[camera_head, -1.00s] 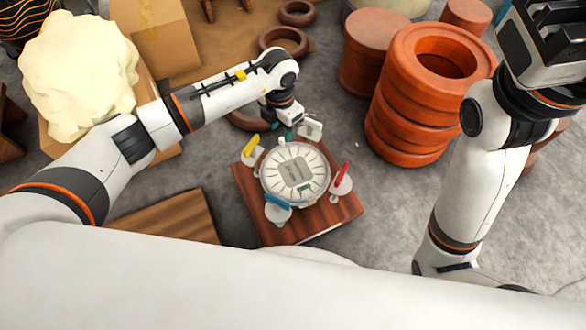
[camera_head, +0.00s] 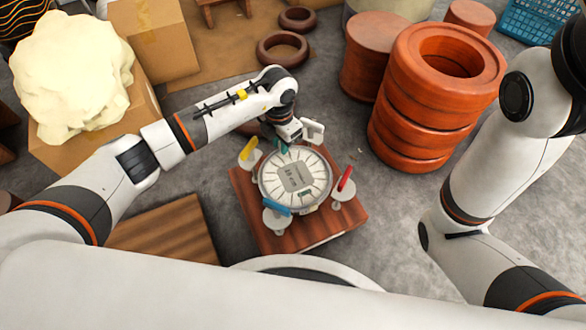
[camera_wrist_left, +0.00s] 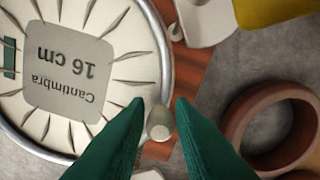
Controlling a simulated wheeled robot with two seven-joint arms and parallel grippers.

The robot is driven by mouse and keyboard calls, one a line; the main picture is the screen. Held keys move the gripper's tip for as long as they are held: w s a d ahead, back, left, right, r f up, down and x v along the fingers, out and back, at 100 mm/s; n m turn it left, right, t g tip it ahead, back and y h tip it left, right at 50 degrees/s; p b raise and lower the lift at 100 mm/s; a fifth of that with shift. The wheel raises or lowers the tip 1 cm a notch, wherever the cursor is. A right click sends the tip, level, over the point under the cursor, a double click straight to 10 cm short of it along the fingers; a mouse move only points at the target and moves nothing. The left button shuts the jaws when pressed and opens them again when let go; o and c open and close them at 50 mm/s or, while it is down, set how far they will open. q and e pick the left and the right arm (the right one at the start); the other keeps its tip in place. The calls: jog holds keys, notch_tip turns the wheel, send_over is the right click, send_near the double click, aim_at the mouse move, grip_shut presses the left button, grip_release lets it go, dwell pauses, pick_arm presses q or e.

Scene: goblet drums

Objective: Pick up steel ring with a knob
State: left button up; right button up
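The steel ring (camera_wrist_left: 168,60) is a bright metal hoop around the rim of a round pale drum head (camera_head: 312,168), which has a grey label reading "Cantimbra 16 cm". A small rounded metal knob (camera_wrist_left: 159,124) sticks out at its edge in the left wrist view. My left gripper (camera_head: 284,148) is at the far rim of the drum. In the left wrist view its two green fingers (camera_wrist_left: 160,106) are apart, with the knob showing between them; I cannot tell whether they touch it. My right gripper is out of view; only its arm shows at right.
The drum sits on a reddish wooden block (camera_head: 265,228). Clamps with yellow (camera_head: 248,149), blue (camera_head: 276,206) and red (camera_head: 345,179) handles surround it. Stacked terracotta rings (camera_head: 425,120) stand at right. Brown rings (camera_head: 283,50) lie behind. A cream lump (camera_head: 70,75) sits at left.

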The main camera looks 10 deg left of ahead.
pick_arm(q)
grip_shut()
